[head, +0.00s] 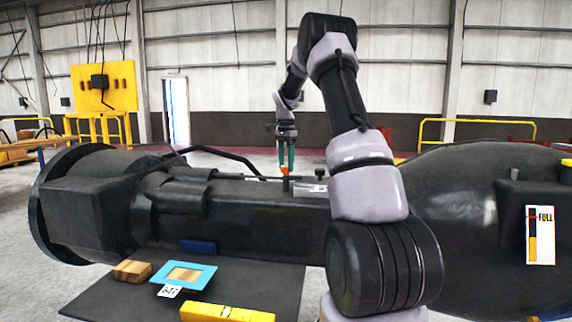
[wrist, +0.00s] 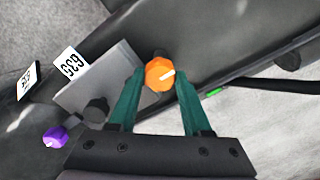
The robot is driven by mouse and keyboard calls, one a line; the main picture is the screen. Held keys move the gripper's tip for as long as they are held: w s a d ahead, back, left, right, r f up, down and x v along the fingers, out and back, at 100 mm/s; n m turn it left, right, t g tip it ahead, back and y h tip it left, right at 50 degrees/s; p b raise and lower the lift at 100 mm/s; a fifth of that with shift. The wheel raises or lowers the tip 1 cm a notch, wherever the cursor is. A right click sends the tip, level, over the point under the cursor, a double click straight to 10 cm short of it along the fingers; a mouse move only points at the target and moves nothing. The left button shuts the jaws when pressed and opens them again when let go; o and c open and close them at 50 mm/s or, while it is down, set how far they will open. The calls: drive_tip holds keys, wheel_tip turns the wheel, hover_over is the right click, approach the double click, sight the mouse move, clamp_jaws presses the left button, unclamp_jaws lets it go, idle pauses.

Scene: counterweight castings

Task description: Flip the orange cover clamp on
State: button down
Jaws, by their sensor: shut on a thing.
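The orange cover clamp (wrist: 158,74) sits between the two green fingertips of my gripper (wrist: 157,90) in the wrist view. A short white mark shows on the clamp's top. In the head view the clamp (head: 284,171) is a small orange spot on top of the black casting (head: 260,205). My gripper (head: 285,158) points straight down onto it there, shut on it. The clamp's lower part is hidden in the head view.
Beside the clamp are a grey plate (wrist: 100,84), a dark knob (wrist: 96,110), a purple knob (wrist: 55,136) and a label marked 635 (wrist: 70,66). A black mat holds a blue frame (head: 184,275), a wooden block (head: 132,270) and a yellow bar (head: 227,313). A gauge (head: 540,235) reads FULL at right.

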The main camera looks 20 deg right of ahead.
sight(286, 166)
drive_tip(key=shift+c, duration=1.7)
unclamp_jaws()
wheel_tip(286, 166, up, 11)
drive_tip(key=shift+f, duration=0.1)
